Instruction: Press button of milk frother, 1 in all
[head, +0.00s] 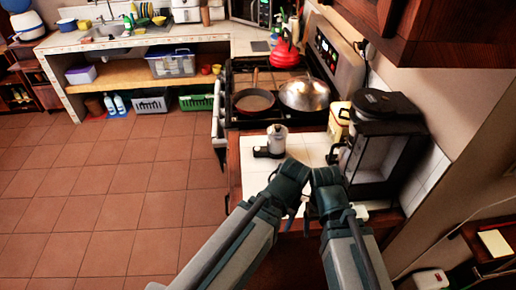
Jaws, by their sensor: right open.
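The milk frother (277,138) is a small pale cylinder with a dark lid, upright on the white tiled counter. A flat black base (262,153) shows at its lower left. Its button is too small to make out. My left gripper (290,172) is just in front of the frother, apart from it in the picture; its fingertips are hard to see. My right gripper (327,178) is beside the left one, to its right, open and empty, between the frother and the black coffee machine.
A black coffee machine (384,145) stands on the right of the counter, with a yellow canister (339,121) behind it. A stove behind holds a frying pan (254,101), a lidded silver pan (304,94) and a red kettle (285,54). The counter left of my grippers is clear.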

